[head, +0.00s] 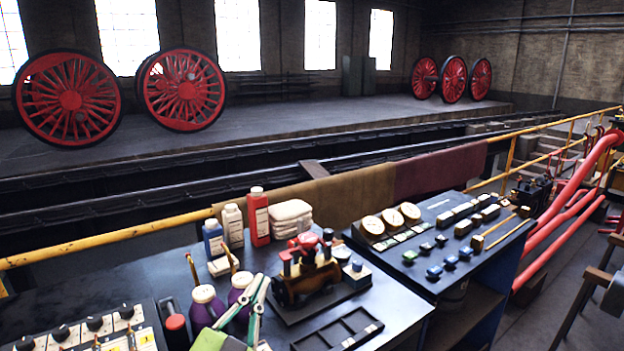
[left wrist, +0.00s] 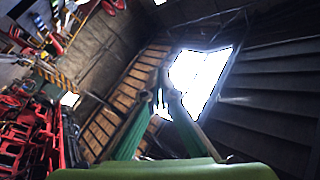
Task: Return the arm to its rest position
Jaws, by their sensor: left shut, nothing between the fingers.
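My left gripper (head: 262,281) shows at the bottom of the head view, with its green body at the lower edge and its pale green fingers pointing up. Its fingers are shut and empty, and they overlap the picture of the purple bottles (head: 204,303) on the workbench. In the left wrist view the gripper (left wrist: 162,84) points up toward the roof, its fingertips close together against a bright skylight. No object shows between them. My right gripper is not seen in either view.
A gauge panel (head: 440,235) stands to the right. A yellow railing (head: 110,238) runs behind. Red pipes (head: 570,215) lie at right.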

